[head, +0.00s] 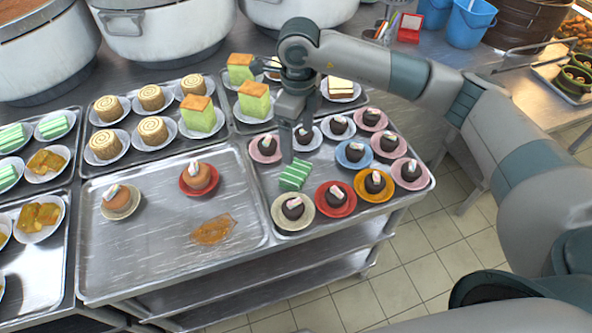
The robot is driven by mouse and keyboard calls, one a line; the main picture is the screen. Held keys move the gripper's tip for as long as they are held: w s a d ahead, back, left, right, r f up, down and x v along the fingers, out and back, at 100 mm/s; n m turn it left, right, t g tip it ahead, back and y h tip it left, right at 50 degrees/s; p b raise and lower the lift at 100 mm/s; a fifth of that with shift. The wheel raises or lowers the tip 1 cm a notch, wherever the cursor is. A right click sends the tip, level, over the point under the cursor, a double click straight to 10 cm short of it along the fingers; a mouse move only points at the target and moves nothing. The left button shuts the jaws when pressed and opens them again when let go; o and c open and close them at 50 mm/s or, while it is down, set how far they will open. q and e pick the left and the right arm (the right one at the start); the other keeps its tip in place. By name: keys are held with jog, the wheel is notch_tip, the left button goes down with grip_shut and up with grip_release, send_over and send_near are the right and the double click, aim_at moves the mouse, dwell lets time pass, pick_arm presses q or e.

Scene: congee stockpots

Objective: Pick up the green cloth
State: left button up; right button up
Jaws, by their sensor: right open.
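The green cloth (295,174) is a small green-and-white striped piece lying on the right-hand metal tray (262,192), among small dark cakes on coloured saucers. My right gripper (296,142) points down just above and behind the cloth, its fingers open and empty. A gap to the cloth is hard to judge from this angle. My left gripper is not in view.
Dark cakes on saucers, such as one on a red saucer (335,198) and one on a blue saucer (354,153), crowd around the cloth. The tray to the left (150,255) has two cakes, an amber stain and bare room. Large pots (160,30) stand behind.

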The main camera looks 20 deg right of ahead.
jog(key=p, duration=0.2)
send_over(296, 170)
jog(key=f, duration=0.6)
jog(key=shift+s+d+f, duration=0.15)
jog(key=shift+d+f, duration=0.05)
jog(key=shift+f, duration=0.6)
jog(key=shift+a+f+p, duration=0.15)
jog(key=shift+f+p, duration=0.6)
jog(key=shift+p, duration=0.3)
notch_tip(296, 170, down, 2)
jog(key=shift+f+p, duration=0.1)
jog(key=shift+p, duration=0.45)
jog(key=shift+f, duration=0.75)
jog(key=c, duration=0.8)
